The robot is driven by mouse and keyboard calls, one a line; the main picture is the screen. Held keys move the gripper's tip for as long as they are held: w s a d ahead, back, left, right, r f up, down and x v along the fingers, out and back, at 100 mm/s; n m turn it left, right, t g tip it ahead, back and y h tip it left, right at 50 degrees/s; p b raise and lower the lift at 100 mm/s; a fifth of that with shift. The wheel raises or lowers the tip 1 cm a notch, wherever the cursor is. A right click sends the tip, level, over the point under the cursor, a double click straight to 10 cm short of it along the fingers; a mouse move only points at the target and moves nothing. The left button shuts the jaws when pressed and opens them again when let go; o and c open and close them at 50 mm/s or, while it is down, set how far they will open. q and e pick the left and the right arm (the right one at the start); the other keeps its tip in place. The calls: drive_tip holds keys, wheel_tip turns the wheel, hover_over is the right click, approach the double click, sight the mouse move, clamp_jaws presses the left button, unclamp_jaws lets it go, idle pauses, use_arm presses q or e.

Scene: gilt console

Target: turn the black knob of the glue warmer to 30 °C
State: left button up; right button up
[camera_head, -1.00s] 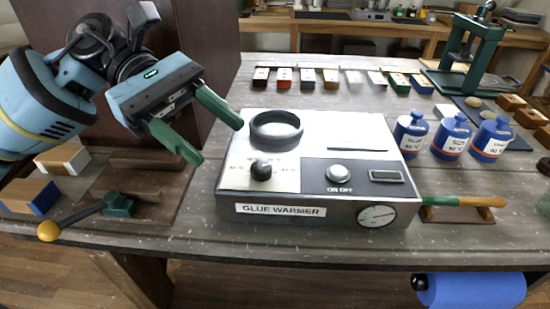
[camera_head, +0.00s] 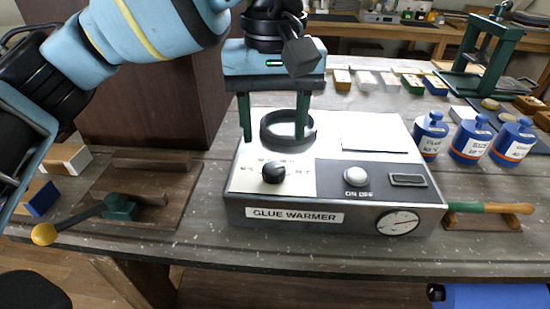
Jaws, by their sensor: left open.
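The glue warmer (camera_head: 290,217) is a grey box on the bench, with a white dial plate, a dark control panel and a black ring (camera_head: 288,127) on top. Its black knob (camera_head: 273,172) sits on the dial plate among temperature marks too small to read. My left gripper (camera_head: 273,138) points down over the back of the warmer. Its two green fingers are spread wide, one on the left by the warmer's edge and one in front of or at the ring. It is empty and apart from the knob. My right gripper is not in view.
Three blue bottles (camera_head: 470,142) stand right of the warmer. A wooden board with a yellow-tipped lever (camera_head: 120,205) is at the left, before a dark brown cabinet (camera_head: 150,75). A green press (camera_head: 490,60) stands at the back right.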

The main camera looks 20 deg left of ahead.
sight(274, 168)
use_arm(q)
wheel_tip(274, 168, down, 7)
drive_tip(key=shift+r, duration=0.15)
idle(0.4)
drive_tip(key=c, duration=1)
